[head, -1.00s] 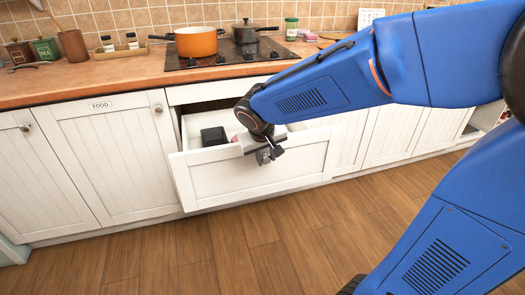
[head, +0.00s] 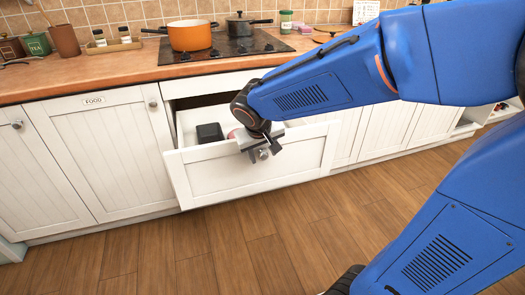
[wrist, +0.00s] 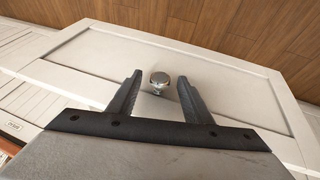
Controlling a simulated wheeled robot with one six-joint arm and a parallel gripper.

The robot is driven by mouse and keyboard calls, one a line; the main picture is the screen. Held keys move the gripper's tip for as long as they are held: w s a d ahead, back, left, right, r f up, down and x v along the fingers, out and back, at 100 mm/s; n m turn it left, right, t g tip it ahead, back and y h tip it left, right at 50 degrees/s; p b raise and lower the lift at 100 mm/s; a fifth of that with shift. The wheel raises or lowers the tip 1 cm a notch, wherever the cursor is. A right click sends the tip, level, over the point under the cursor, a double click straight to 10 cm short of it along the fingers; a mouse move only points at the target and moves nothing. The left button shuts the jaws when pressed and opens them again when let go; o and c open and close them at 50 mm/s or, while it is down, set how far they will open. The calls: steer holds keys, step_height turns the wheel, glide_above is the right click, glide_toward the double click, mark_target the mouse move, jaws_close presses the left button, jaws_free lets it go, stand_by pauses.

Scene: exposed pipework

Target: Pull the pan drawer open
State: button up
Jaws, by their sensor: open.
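The pan drawer (head: 215,178) is the white drawer under the hob. It stands open, pulled out from the cabinet, with a black square container (head: 210,133) and a pinkish item partly hidden by my arm inside. Its round metal knob (wrist: 159,78) is on the front panel. My gripper (head: 268,151) is at the drawer's front, near the top edge by the knob. In the wrist view my gripper (wrist: 161,92) has its two dark fingers apart, one on each side of the knob, with gaps showing on both sides.
The wooden floor (head: 220,240) in front of the drawer is clear. White cabinet doors stand on both sides, one labelled FOOD (head: 93,100). On the counter are an orange pot (head: 190,37) and a dark pan (head: 242,29) on the hob.

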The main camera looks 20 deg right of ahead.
steer(key=v, duration=1.7)
steer(key=shift+r, duration=0.2)
steer(key=s+d+f+y, duration=0.1)
steer(key=s+d+f, duration=0.4)
steer(key=s, duration=0.3)
steer(key=s+d+f+y, duration=0.1)
steer(key=s+d+f, duration=0.4)
steer(key=s, duration=0.3)
steer(key=shift+s+d+f+m, duration=0.3)
steer(key=shift+d+f, duration=0.1)
steer(key=shift+f, duration=0.5)
steer(key=shift+c, duration=0.6)
